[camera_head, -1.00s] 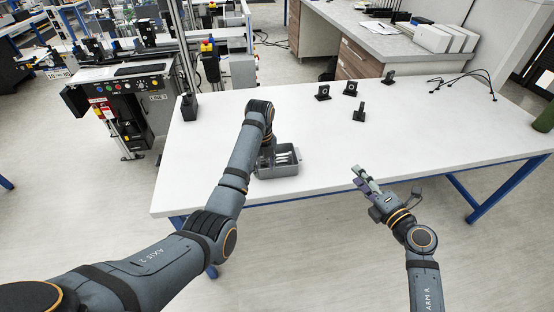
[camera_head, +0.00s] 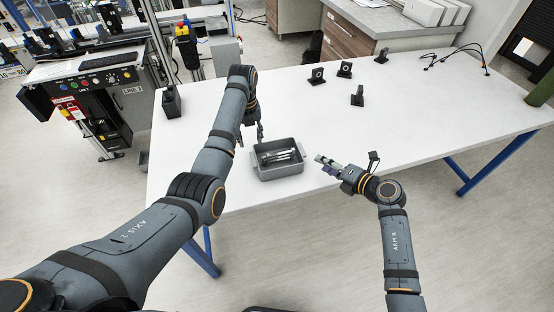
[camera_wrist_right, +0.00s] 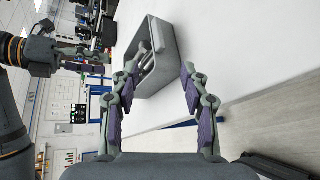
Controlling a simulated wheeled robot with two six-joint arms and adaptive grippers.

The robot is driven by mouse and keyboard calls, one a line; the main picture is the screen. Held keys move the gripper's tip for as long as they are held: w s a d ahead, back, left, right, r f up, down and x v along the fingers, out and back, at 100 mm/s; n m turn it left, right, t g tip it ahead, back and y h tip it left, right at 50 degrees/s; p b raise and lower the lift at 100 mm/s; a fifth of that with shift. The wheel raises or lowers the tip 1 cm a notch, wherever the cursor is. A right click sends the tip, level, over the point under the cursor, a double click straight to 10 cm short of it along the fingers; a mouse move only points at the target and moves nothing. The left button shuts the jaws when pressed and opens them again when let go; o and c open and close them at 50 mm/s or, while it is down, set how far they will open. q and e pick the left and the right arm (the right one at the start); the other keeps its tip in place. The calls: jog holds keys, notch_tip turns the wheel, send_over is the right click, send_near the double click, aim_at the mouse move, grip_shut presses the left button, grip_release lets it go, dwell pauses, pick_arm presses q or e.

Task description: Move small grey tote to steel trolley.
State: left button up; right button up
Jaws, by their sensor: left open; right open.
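The small grey tote (camera_head: 279,171) sits upright on the white table near its front edge, with several light, elongated items inside. My left gripper (camera_head: 260,136) points down just beyond the tote's left side, apart from it and partly hidden by the arm. My right gripper (camera_head: 318,160) is open and empty, a little to the right of the tote and pointing at it. In the right wrist view the tote (camera_wrist_right: 168,72) lies ahead between the open fingers (camera_wrist_right: 158,85), and my left gripper (camera_wrist_right: 75,55) shows at the upper left. I see no steel trolley.
The white table (camera_head: 420,120) is mostly clear. Several small black stands (camera_head: 344,69) stand toward the back, with black cables (camera_head: 455,60) at the back right. A black-fronted control box (camera_head: 95,90) stands left of the table. A drawer cabinet (camera_head: 350,40) is behind.

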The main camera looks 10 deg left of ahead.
aim_at(252, 152)
pick_arm(q)
notch_tip(252, 152, down, 8)
jog(key=shift+f, duration=0.2)
pick_arm(e)
jog(key=x, duration=0.8)
jog(key=shift+w+a, duration=0.1)
jog(key=shift+w, duration=0.1)
jog(key=shift+s, duration=0.1)
pick_arm(q)
jog(key=shift+r, duration=0.1)
jog(key=shift+c, duration=0.6)
pick_arm(e)
jog(key=shift+c, duration=0.7)
pick_arm(q)
grip_shut()
pick_arm(e)
grip_shut()
